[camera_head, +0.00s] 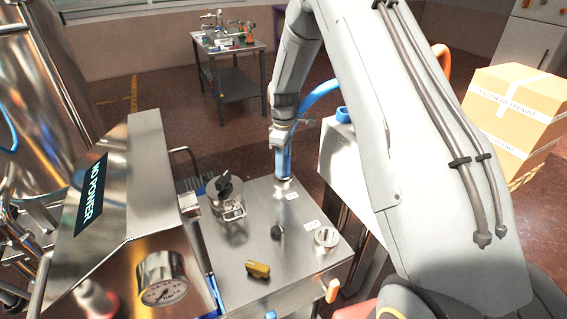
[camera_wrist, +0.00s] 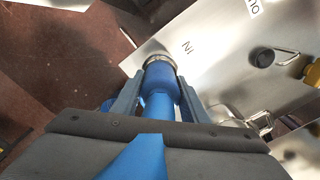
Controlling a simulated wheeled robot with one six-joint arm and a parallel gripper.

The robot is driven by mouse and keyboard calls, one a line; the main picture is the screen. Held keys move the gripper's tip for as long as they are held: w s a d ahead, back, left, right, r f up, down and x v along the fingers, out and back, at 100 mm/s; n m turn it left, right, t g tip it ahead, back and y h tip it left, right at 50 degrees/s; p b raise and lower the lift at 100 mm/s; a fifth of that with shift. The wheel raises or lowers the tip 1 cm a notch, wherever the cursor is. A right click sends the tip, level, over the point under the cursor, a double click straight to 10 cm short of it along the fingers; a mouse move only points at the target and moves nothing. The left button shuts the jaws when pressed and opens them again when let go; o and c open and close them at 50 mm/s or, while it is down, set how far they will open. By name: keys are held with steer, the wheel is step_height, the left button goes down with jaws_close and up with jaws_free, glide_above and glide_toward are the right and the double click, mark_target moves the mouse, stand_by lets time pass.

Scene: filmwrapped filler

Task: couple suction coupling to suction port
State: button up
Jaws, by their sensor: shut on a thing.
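My gripper (camera_head: 284,135) is shut on the blue suction coupling (camera_head: 284,165), above the far edge of the steel worktop (camera_head: 240,245). In the wrist view the coupling (camera_wrist: 158,78) sits between both fingers (camera_wrist: 160,92), with a metal ring at its far end. A blue hose (camera_head: 322,92) runs from it behind my arm. The coupling's lower end is at the worktop beside a label (camera_head: 291,195), which reads IN in the wrist view (camera_wrist: 187,47). The suction port is hidden beneath the coupling, so I cannot tell whether they are joined.
A lidded steel pot (camera_head: 228,208), a dark fitting (camera_head: 277,232), a short metal cylinder (camera_head: 326,238) and a yellow handle (camera_head: 257,270) stand on the worktop. A NO POWER panel (camera_head: 90,200) and gauge (camera_head: 162,285) are left. Boxes (camera_head: 510,115) stand right.

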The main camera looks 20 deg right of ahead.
steer(key=shift+f, duration=0.1)
stand_by(0.3)
steer(key=o, duration=1.5)
step_height(320, 180, up, 7)
steer(key=shift+f+b, duration=0.2)
steer(key=shift+b, duration=0.6)
steer(key=shift+r, duration=0.35)
steer(key=shift+s+r, duration=0.2)
steer(key=shift+r, duration=0.1)
steer(key=s+r+m, duration=0.2)
steer(key=s+m, duration=0.3)
steer(key=s, duration=1)
steer(key=s+r+m, duration=0.2)
steer(key=s+m, duration=0.4)
steer(key=s, duration=1)
steer(key=shift+s+a+r+t, duration=0.15)
steer(key=shift+s+r+t, duration=0.15)
steer(key=shift+r, duration=0.05)
